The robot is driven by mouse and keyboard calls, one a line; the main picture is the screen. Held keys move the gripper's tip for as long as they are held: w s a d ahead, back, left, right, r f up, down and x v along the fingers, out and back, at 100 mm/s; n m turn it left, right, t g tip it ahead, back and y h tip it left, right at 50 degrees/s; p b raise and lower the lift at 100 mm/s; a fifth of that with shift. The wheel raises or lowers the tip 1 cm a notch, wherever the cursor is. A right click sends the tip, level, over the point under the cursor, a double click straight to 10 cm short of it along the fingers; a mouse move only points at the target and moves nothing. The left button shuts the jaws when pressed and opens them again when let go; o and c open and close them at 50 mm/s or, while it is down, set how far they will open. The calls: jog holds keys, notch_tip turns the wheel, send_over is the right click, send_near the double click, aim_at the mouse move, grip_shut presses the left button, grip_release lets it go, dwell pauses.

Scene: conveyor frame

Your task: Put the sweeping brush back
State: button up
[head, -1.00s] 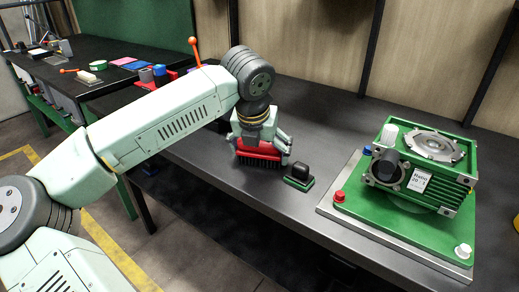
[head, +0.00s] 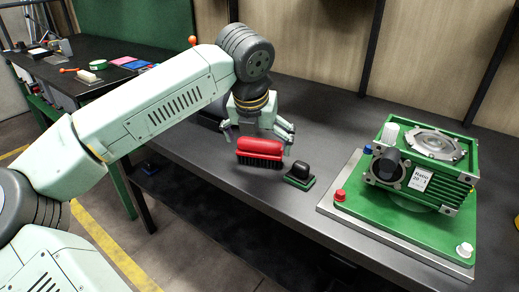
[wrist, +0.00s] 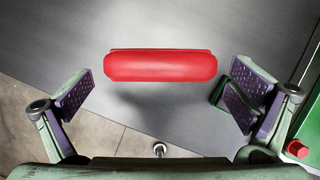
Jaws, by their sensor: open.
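The sweeping brush (head: 260,147) has a red handle and dark bristles that point down. It appears to stand on the dark bench near its front edge. My gripper (head: 257,128) is open, above and just behind the brush in the head view. In the wrist view the red handle (wrist: 160,66) lies crosswise between the two spread fingers, with gaps on both sides. The fingers do not touch it. The bristles are hidden in the wrist view.
A black-topped block on a green base (head: 299,176) sits right of the brush, close to the right finger. A green machine (head: 425,165) stands on a green board with a metal rim at right. A second bench (head: 70,70) with small items is at back left. The front bench edge is near.

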jog(key=v, duration=0.8)
jog(key=shift+s+r, duration=0.15)
jog(key=shift+r, duration=0.05)
